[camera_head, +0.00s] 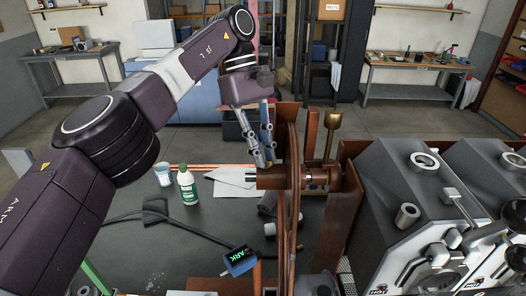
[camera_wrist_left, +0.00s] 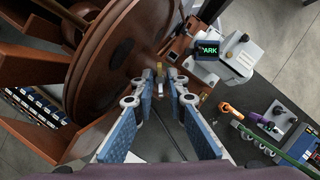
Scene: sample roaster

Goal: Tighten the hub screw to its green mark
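A large brown wheel (camera_wrist_left: 105,60) fills the left of the left wrist view; it shows edge-on in the head view (camera_head: 287,205). Its hub (camera_head: 268,180) sticks out to the left in the head view. A small brass-coloured piece, apparently the hub screw (camera_wrist_left: 160,72), shows just beyond my left fingertips. My left gripper (camera_wrist_left: 157,90) has its blue-padded fingers apart, one on each side of the line to that piece; I cannot tell contact. In the head view my left gripper (camera_head: 265,160) points down at the hub from above. I cannot make out a green mark. My right gripper is out of view.
Grey machines (camera_head: 420,215) stand close on the right.

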